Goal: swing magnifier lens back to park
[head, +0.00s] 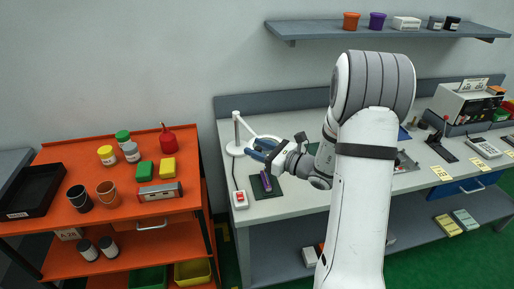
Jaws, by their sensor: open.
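The white magnifier stands at the left end of the grey workbench, with its round base (236,149) on the top and a post (236,127) rising from it. A thin white arm runs from the post to the right, toward a pale ring that looks like the lens (266,137). My gripper (258,150) has blue fingers and is open, pointing left at the ring's near side. The fingers and wrist hide part of the ring. I cannot tell whether they touch it. No park mark is clearly visible.
A dark mat (273,191) with a purple item lies just below my gripper. A white box with a red button (240,200) sits at the bench's left edge. An orange cart (178,142) with pots and blocks stands to the left. My arm hides the bench's middle.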

